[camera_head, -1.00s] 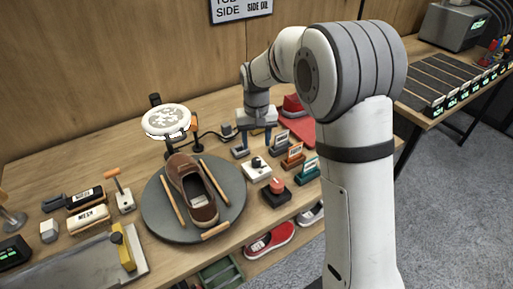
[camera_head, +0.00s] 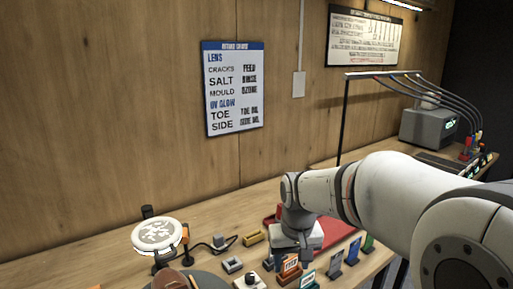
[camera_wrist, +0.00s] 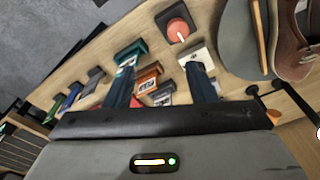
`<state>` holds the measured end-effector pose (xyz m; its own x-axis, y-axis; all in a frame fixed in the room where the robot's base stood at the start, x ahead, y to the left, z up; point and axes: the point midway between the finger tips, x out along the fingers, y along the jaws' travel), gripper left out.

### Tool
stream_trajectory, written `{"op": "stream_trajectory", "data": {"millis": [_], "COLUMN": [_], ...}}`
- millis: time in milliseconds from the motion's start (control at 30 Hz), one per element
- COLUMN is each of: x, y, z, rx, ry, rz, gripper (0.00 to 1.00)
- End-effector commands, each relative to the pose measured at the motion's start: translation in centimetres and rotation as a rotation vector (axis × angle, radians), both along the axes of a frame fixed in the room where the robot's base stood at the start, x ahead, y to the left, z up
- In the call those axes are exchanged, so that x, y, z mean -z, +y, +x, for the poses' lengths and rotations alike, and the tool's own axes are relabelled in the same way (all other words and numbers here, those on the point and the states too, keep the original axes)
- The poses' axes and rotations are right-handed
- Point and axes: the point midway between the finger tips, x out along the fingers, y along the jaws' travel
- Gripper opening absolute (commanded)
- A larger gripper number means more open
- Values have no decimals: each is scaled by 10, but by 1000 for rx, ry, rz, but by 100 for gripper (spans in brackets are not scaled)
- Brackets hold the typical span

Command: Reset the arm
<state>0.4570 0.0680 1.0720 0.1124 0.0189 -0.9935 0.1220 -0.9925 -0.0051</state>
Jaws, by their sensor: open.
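My gripper (camera_head: 293,262) hangs over the workbench (camera_head: 85,270) among small card stands, with my arm reaching in from the right. In the wrist view its two blue fingers (camera_wrist: 161,88) are spread apart with nothing held between them. Card stands lie beyond and between the fingers in that view, including an orange one (camera_wrist: 148,78) and a teal one (camera_wrist: 130,53). I cannot tell whether the fingers touch any stand.
A brown sneaker (camera_wrist: 288,52) is on the grey turntable (camera_wrist: 238,40). A round white lamp (camera_head: 158,236) stands at the bench's back left. A sign (camera_head: 233,90) hangs on the wall.

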Motion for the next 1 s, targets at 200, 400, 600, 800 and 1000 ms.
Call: {"op": "stream_trajectory", "data": {"millis": [200,400,600,800,1000], "x": [-14,-8,-2,-2,-2], "y": [-43,-64,-70,-70,-70], "z": [-80,-134,-154,-156,-155], "rx": [65,108,122,123,122], "ry": [-72,-118,-133,-134,-134], "rz": [5,3,1,0,1], "gripper": [51,51,51,51,51]}}
